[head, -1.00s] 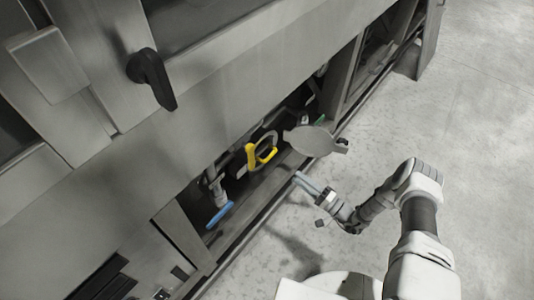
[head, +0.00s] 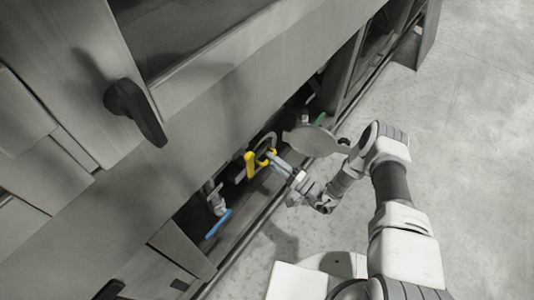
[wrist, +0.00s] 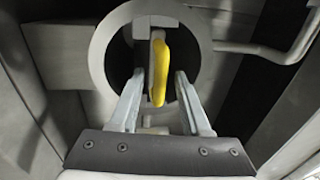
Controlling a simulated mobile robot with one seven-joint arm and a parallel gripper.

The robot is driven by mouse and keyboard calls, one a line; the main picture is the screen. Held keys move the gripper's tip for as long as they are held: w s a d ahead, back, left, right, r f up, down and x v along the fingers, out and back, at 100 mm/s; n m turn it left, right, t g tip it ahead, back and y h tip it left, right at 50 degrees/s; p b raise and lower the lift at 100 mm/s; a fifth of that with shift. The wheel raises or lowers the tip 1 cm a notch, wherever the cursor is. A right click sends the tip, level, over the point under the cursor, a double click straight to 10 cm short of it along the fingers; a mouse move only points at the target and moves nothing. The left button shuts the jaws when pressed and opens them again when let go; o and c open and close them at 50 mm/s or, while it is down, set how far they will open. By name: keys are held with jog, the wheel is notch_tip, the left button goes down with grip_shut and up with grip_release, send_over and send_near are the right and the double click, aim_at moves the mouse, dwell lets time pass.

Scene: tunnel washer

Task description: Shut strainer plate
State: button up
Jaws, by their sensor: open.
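The strainer plate (head: 310,140) is a flat grey round disc. In the head view it stands swung out to the right of the round strainer opening (head: 268,143). A yellow handle (head: 250,164) sits at the opening. My gripper (head: 273,159) is open and reaches in at the yellow handle, left of the plate. In the wrist view the yellow handle (wrist: 160,72) shows between my two spread fingers (wrist: 158,88), with the round ring (wrist: 203,50) behind. I cannot tell whether a finger touches it. The plate is not clearly seen in the wrist view.
A blue-handled valve (head: 218,224) is to the left in the low bay. A green part (head: 320,118) is behind the plate. The steel frame of the washer (head: 200,130) overhangs the bay. A pipe (wrist: 285,50) runs at right in the wrist view. Floor at right is clear.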

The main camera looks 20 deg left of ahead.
jog(key=shift+w+a+r, duration=0.1)
jog(key=shift+w+a, duration=0.1)
jog(key=shift+a, duration=0.35)
grip_shut()
dwell(1.2)
